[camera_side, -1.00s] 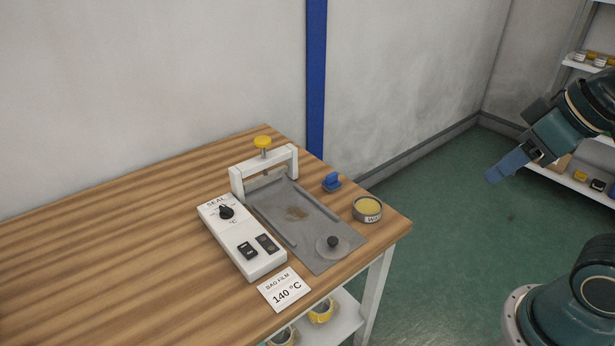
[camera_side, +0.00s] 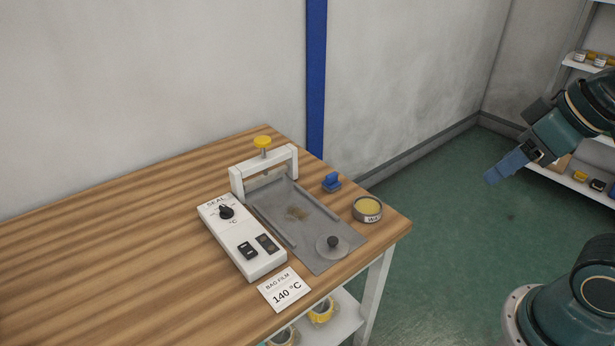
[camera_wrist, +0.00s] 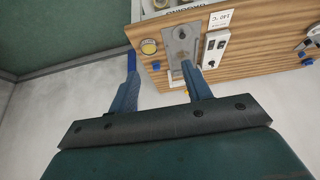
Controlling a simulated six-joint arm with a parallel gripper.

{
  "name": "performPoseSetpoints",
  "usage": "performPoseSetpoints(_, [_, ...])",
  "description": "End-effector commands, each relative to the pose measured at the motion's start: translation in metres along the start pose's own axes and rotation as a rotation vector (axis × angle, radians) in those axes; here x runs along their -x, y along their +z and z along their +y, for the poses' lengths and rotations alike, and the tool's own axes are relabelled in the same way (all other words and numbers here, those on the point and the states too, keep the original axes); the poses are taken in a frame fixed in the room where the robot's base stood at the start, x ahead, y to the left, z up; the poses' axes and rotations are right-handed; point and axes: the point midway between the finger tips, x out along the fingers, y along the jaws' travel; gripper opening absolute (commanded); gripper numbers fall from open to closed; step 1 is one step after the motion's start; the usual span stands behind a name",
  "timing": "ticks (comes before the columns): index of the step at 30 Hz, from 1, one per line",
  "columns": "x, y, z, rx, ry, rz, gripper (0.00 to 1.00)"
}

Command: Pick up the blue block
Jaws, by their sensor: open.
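The small blue block (camera_side: 331,182) sits on the wooden table (camera_side: 120,215), just right of the grey tray and behind the round tin. It also shows small in the wrist view (camera_wrist: 156,66), between my two fingers in the picture but far beyond them. My gripper (camera_side: 491,178) is up in the air, right of the table and well apart from the block. In the wrist view the fingers of my gripper (camera_wrist: 160,72) are spread with nothing between them.
A sealer with a white control box (camera_side: 243,240), a grey tray (camera_side: 312,225) and a yellow-knobbed press (camera_side: 263,142) stands left of the block. A round tin (camera_side: 367,209) is close in front. A "140 °C" card (camera_side: 285,290) lies near the edge.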

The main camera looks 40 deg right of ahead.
Motion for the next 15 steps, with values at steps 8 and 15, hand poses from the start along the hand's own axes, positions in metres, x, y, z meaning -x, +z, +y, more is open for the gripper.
performPoseSetpoints(8, [0.0,0.0,0.0,0.0,0.0,0.0,0.65])
performPoseSetpoints(15, [0.001,-0.0069,0.0003,0.019,0.001,-0.006,0.65])
